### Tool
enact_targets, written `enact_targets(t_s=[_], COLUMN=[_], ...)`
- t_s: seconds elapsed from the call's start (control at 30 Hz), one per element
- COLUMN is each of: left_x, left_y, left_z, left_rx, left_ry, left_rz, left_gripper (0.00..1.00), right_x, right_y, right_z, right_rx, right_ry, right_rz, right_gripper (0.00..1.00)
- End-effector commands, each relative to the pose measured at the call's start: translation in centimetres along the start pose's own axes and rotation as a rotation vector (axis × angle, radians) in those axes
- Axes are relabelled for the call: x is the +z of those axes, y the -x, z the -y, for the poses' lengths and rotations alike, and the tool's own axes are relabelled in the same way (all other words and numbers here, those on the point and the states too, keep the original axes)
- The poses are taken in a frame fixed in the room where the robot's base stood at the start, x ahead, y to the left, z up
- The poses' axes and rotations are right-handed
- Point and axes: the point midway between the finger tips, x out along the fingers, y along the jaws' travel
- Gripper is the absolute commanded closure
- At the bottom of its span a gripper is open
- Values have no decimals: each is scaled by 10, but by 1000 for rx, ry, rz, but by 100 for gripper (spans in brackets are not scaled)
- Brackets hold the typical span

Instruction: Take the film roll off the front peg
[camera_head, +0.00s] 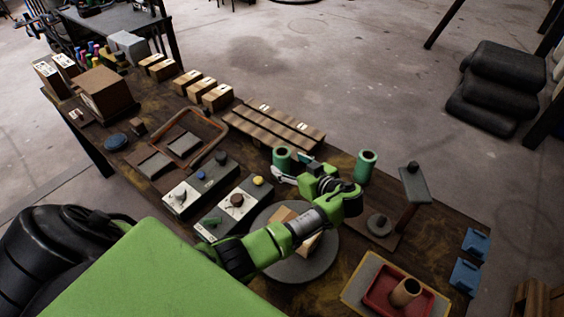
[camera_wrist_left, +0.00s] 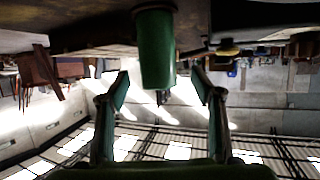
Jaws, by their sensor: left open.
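A green film roll (camera_head: 282,160) stands upright at the back edge of the table, by my left gripper (camera_head: 287,174). A second green roll (camera_head: 366,165) stands upright to its right; both have dark tops, and I cannot make out the pegs under them. In the left wrist view, which is upside down, a green roll (camera_wrist_left: 155,48) shows between the two spread fingers of my left gripper (camera_wrist_left: 161,85). There are visible gaps on both sides, so the gripper is open and not closed on it. My right gripper is not in view.
A slatted wooden rack (camera_head: 272,127) lies left of the rolls. A grey round plate (camera_head: 285,268) lies under my left arm. A stand with a tilted plate (camera_head: 413,187) is close on the right. A red tray (camera_head: 420,306) holds a brown tube. Control boxes (camera_head: 202,187) stand left.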

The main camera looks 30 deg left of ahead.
Motion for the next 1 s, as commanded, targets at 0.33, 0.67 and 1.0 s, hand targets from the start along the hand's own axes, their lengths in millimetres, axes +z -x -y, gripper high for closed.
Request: enact_targets(t_s=[0.33,0.67,1.0], left_x=[-2,-1,-2], left_y=[-39,-41,-41], left_z=[-4,-4,-4], left_rx=[-1,0,1], left_ry=[-1,0,0], left_rz=[-1,0,-1], left_gripper=[40,58,87], right_x=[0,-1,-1], right_y=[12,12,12], right_z=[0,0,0], right_rx=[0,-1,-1], right_ry=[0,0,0], right_rz=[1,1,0], right_gripper=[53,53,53])
